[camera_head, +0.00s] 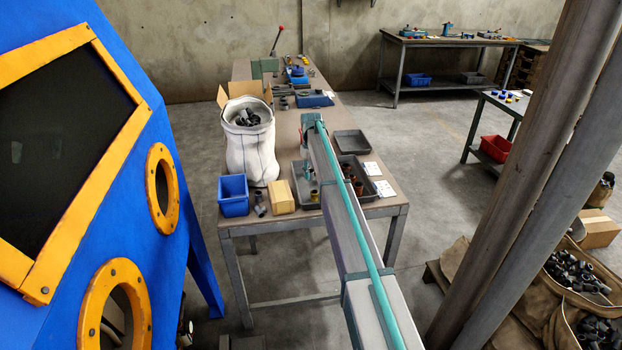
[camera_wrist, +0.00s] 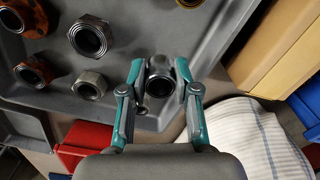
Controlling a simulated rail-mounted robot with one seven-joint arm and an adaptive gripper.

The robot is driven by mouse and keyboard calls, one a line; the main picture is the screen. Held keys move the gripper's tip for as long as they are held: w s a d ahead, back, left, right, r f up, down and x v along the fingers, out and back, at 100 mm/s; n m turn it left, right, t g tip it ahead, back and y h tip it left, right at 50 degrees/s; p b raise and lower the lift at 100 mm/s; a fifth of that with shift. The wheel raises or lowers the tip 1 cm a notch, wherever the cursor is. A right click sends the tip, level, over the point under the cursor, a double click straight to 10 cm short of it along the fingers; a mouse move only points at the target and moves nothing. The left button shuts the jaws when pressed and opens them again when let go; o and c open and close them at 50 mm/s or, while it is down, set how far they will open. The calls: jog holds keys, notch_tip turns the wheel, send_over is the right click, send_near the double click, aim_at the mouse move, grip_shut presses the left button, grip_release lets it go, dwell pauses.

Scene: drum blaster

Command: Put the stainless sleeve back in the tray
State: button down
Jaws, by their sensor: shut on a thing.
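My gripper (camera_wrist: 159,80) is shut on a shiny metal sleeve (camera_wrist: 159,85), seen near the middle of the wrist view with a teal finger on each side. I see into its dark, open end. The sleeve is over the near part of a grey tray (camera_wrist: 138,32). I cannot tell whether it touches the tray floor. Elsewhere in this tray are a hex nut (camera_wrist: 90,85), a dark threaded ring (camera_wrist: 90,37) and rusty fittings (camera_wrist: 35,72). In the head view my arm hides part of the trays, and the sleeve cannot be made out.
A white sack (camera_head: 251,155), a blue bin (camera_head: 233,196) and a tan block (camera_head: 280,197) stand left of the trays. An empty dark tray (camera_head: 351,143) lies behind. White cards (camera_head: 384,189) lie at the table's right. A red bin (camera_wrist: 85,145) shows in the wrist view.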

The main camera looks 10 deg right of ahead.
aim_at(311, 187)
jog(key=shift+w+f, duration=0.35)
jog(key=shift+f+p, duration=0.75)
jog(key=shift+f, duration=0.95)
jog(key=shift+f, duration=0.2)
jog(key=c, duration=0.9)
grip_release()
jog(key=shift+o, duration=0.2)
jog(key=shift+r, duration=0.15)
notch_tip(311, 187, up, 12)
jog(key=b, duration=0.2)
jog(key=shift+b, duration=0.4)
